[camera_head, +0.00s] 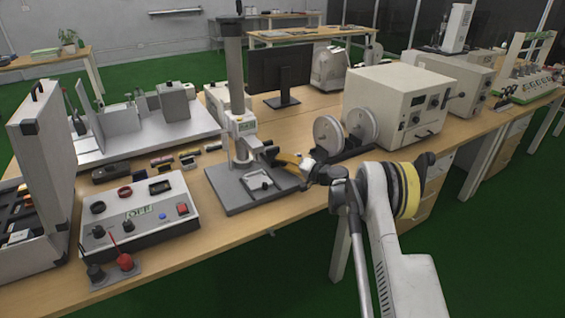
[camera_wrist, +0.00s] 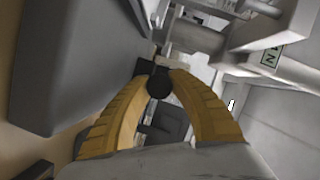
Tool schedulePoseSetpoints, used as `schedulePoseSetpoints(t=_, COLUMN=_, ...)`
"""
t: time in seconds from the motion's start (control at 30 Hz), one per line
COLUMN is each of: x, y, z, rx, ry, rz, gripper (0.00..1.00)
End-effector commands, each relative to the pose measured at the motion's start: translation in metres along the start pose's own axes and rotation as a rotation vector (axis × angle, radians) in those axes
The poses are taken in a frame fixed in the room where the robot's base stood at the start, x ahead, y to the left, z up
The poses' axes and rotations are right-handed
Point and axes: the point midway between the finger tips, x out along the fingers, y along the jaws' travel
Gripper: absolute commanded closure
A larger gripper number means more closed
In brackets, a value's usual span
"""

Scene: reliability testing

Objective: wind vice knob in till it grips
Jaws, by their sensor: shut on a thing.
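The vice (camera_head: 258,182) is a small light-grey block on the dark grey base plate of a column stand on the bench. Its knob (camera_wrist: 159,86) is dark and round and shows in the wrist view between the two yellow fingers. My gripper (camera_wrist: 158,80) is shut on the knob, one finger on each side. In the head view my gripper (camera_head: 290,160) reaches in from the right, low over the right side of the base plate. The vice jaws are too small in the head view to tell how wide they stand apart.
The stand's column (camera_head: 234,80) rises behind the vice. A control box (camera_head: 140,222) with knobs and an open case (camera_head: 45,160) stand to the left. Two white reels (camera_head: 328,134) and a large white instrument (camera_head: 398,95) stand close on the right.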

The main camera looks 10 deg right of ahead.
Motion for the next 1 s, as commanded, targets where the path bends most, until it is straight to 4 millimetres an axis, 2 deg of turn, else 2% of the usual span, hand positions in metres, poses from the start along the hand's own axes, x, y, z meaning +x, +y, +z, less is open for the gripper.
schedulePoseSetpoints(t=0.27, x=0.0001, y=0.0001, z=0.0002, rx=0.0, ry=0.0, rz=0.0, gripper=1.0)
schedulePoseSetpoints(t=0.3, x=0.0001, y=0.0001, z=0.0002, rx=0.0, ry=0.0, rz=0.0, gripper=0.73)
schedulePoseSetpoints(t=0.37, x=0.0001, y=0.0001, z=0.0002, rx=0.0, ry=0.0, rz=0.0, gripper=0.55)
schedulePoseSetpoints(t=0.4, x=0.0001, y=0.0001, z=0.0002, rx=0.0, ry=0.0, rz=0.0, gripper=0.5)
schedulePoseSetpoints(t=0.63, x=0.0001, y=0.0, z=0.0002, rx=-0.003, ry=0.0, rz=0.001, gripper=0.5)
schedulePoseSetpoints(t=0.77, x=0.0003, y=-0.0007, z=0.0002, rx=-0.065, ry=-0.002, rz=0.025, gripper=0.5)
schedulePoseSetpoints(t=0.87, x=0.0005, y=-0.0019, z=0.0006, rx=-0.2, ry=-0.007, rz=0.078, gripper=0.5)
schedulePoseSetpoints(t=1.0, x=0.0009, y=-0.0034, z=0.002, rx=-0.525, ry=-0.018, rz=0.203, gripper=0.5)
